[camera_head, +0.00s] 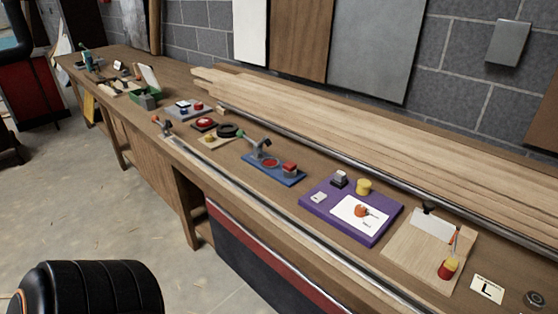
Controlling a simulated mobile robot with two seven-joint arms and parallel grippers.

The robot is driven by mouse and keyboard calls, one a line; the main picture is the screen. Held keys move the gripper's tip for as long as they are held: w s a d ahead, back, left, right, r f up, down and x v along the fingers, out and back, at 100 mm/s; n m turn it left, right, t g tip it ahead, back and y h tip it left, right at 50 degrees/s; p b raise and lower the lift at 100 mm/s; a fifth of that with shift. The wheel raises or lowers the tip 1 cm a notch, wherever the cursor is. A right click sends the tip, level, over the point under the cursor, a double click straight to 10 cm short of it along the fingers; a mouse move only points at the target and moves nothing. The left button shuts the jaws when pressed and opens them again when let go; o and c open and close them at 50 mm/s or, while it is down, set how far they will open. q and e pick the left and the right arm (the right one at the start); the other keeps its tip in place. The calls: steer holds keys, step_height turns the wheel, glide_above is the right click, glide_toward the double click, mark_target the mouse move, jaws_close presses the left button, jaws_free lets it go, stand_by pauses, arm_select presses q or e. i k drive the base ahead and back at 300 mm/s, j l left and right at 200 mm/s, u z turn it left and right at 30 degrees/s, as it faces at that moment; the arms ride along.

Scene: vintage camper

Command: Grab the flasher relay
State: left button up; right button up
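I cannot tell for sure which part is the flasher relay. On the purple mat (382,233) on the workbench stand a small silver-and-black block (339,179) and a short yellow cylinder (363,187), beside a small white piece (318,197). A small orange-red part (361,211) lies on a white sheet (350,217) on the same mat. The silver block could be the relay, but its label is not readable. Neither of my grippers is in view; only a black ribbed part, likely of my arm, shows at the bottom left.
A long wooden workbench (225,162) runs along the wall. A blue mat (285,176) with a red part is left of the purple one; a wooden board (408,246) with a red-yellow item is right. Stacked planks (330,125) lie behind. The concrete floor (100,220) in front is clear.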

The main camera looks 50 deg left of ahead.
mark_target(339, 177)
steer(key=u, duration=1.5)
